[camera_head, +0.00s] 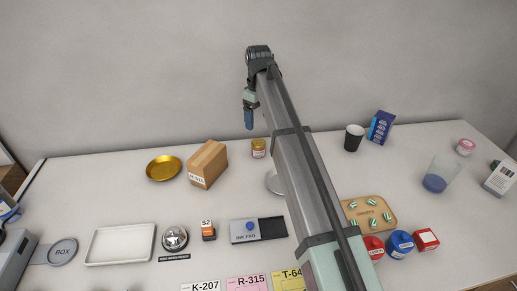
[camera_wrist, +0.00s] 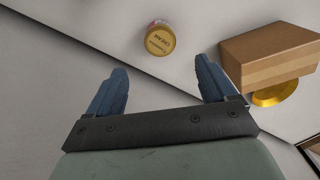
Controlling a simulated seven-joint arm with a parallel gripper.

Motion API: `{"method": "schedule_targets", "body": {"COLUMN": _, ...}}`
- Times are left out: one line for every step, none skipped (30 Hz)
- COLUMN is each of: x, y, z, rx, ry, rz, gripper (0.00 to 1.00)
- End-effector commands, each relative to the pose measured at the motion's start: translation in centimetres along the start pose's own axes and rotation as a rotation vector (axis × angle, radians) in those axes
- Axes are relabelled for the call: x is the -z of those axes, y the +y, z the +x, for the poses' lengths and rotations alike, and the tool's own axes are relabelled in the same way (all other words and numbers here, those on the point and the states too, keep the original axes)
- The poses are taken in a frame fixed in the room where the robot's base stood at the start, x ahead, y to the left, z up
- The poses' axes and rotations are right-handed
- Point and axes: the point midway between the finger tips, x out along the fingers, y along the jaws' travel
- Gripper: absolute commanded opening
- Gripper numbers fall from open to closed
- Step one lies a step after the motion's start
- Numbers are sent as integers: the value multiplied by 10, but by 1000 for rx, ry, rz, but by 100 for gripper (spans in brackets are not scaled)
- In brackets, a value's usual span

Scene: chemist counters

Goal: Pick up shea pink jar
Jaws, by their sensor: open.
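A small jar with a pink lid (camera_head: 466,146) stands at the back right of the counter; its label is too small to read. A second small jar (camera_head: 258,148) with a gold lid and a reddish-pink side stands near the back, right of a cardboard box. In the wrist view this gold-lidded jar (camera_wrist: 160,41) shows from above, its lid marked CREAM, beyond the gap between my fingertips. My gripper (camera_head: 249,122) is raised above the back of the counter, blue fingers pointing down. In the wrist view my gripper (camera_wrist: 160,75) is open and empty.
The cardboard box (camera_head: 207,164) and a gold dish (camera_head: 164,168) stand left of the gold-lidded jar. A black cup (camera_head: 354,137), a blue packet (camera_head: 380,127) and a clear beaker (camera_head: 441,173) stand to the right. A wooden tray (camera_head: 385,205) holds several capsules.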

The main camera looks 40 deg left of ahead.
Motion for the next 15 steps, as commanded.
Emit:
{"method": "schedule_targets", "body": {"x": -1, "y": 0, "z": 4, "rx": 1, "ry": -1, "rz": 0, "gripper": 84}}
{"method": "schedule_targets", "body": {"x": -1, "y": 0, "z": 7, "rx": 1, "ry": -1, "rz": 1, "gripper": 84}}
{"method": "schedule_targets", "body": {"x": -1, "y": 0, "z": 12, "rx": 0, "ry": -1, "rz": 1, "gripper": 84}}
{"method": "schedule_targets", "body": {"x": -1, "y": 0, "z": 16, "rx": 0, "ry": -1, "rz": 1, "gripper": 84}}
{"method": "schedule_targets", "body": {"x": -1, "y": 0, "z": 21, "rx": 0, "ry": 0, "rz": 1, "gripper": 84}}
{"method": "schedule_targets", "body": {"x": -1, "y": 0, "z": 27, "rx": 0, "ry": -1, "rz": 1, "gripper": 84}}
{"method": "schedule_targets", "body": {"x": -1, "y": 0, "z": 32, "rx": 0, "ry": -1, "rz": 1, "gripper": 84}}
{"method": "schedule_targets", "body": {"x": -2, "y": 0, "z": 37, "rx": 0, "ry": -1, "rz": 2, "gripper": 84}}
{"method": "schedule_targets", "body": {"x": -2, "y": 0, "z": 44, "rx": 0, "ry": -1, "rz": 2, "gripper": 84}}
{"method": "schedule_targets", "body": {"x": -2, "y": 0, "z": 50, "rx": 0, "ry": -1, "rz": 2, "gripper": 84}}
{"method": "schedule_targets", "body": {"x": -2, "y": 0, "z": 55, "rx": 0, "ry": -1, "rz": 2, "gripper": 84}}
{"method": "schedule_targets", "body": {"x": -2, "y": 0, "z": 62, "rx": 0, "ry": -1, "rz": 2, "gripper": 84}}
{"method": "schedule_targets", "body": {"x": -1, "y": 0, "z": 66, "rx": 0, "ry": -1, "rz": 2, "gripper": 84}}
{"method": "schedule_targets", "body": {"x": -1, "y": 0, "z": 70, "rx": 0, "ry": -1, "rz": 2, "gripper": 84}}
{"method": "schedule_targets", "body": {"x": -1, "y": 1, "z": 74, "rx": -1, "ry": 0, "rz": 2, "gripper": 84}}
